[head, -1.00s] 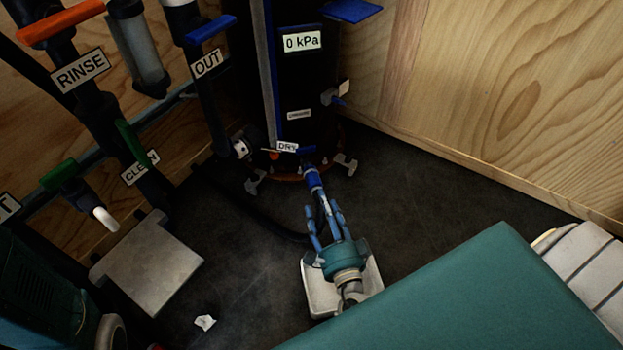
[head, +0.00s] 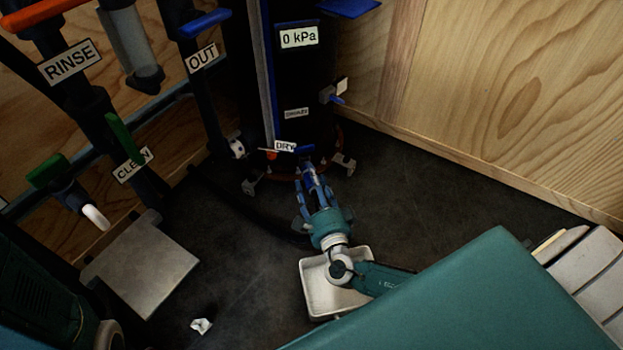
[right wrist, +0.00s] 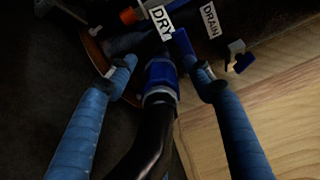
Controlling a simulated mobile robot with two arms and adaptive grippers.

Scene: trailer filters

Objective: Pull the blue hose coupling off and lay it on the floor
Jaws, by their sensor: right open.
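The blue hose coupling (head: 311,179) is at the foot of the black column, just below the DRY label. In the right wrist view the blue coupling (right wrist: 161,78) sits on the end of a black hose (right wrist: 146,140), with a pale ring at its lower end. My right gripper (head: 311,176) is open, and its blue fingers reach forward on either side of the coupling. In the right wrist view my right gripper's fingertips (right wrist: 161,72) show gaps to the coupling on both sides. My left gripper is not in view.
A black column (head: 301,85) with a 0 kPa display stands behind the coupling. A DRAIN valve (right wrist: 238,57) is to the right of it. A white tray (head: 311,290) lies on the floor beneath my right arm. A crumpled white scrap (head: 201,326) lies at front left. Dark floor right of the column is clear.

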